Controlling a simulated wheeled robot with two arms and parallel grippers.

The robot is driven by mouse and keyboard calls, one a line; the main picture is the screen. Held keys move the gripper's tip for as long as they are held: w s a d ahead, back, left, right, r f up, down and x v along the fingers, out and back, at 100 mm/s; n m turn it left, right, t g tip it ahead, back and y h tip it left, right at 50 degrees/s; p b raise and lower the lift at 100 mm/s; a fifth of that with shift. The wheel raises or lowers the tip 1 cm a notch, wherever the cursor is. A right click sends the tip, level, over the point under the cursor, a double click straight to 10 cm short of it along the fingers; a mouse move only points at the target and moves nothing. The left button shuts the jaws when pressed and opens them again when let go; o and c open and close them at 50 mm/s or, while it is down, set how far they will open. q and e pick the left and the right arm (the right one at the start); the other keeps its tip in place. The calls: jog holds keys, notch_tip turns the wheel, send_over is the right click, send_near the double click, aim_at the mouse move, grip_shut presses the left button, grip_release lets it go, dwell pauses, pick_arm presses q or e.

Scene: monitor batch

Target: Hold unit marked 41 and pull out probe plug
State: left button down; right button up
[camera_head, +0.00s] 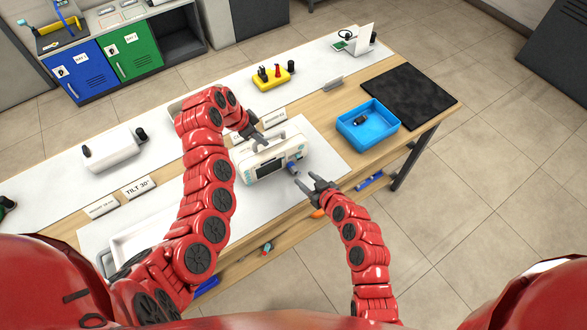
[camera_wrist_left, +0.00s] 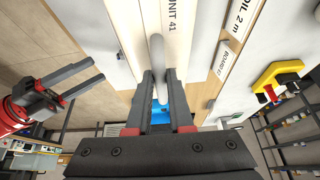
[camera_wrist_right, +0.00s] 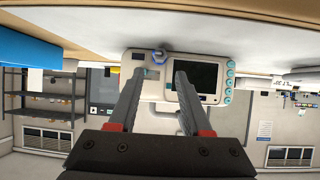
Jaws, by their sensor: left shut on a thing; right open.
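The unit (camera_head: 264,163) is a pale box with a dark screen and a top handle, standing on a white mat. Its top reads "UNIT 41" in the left wrist view (camera_wrist_left: 178,30). My left gripper (camera_head: 259,143) is shut on the unit's handle (camera_wrist_left: 157,55). The probe plug (camera_head: 292,168), with a blue ring, sits at the right part of the front panel; it also shows in the right wrist view (camera_wrist_right: 158,56). My right gripper (camera_head: 309,186) is open and empty, in front of the plug and apart from it. Its fingers (camera_wrist_right: 160,70) point at the panel.
A blue tray (camera_head: 383,133) holding a dark item stands right of the unit. A black mat (camera_head: 410,97) lies at the table's right end.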

aim_at(296, 171)
jog(key=shift+x, duration=3.9)
grip_shut()
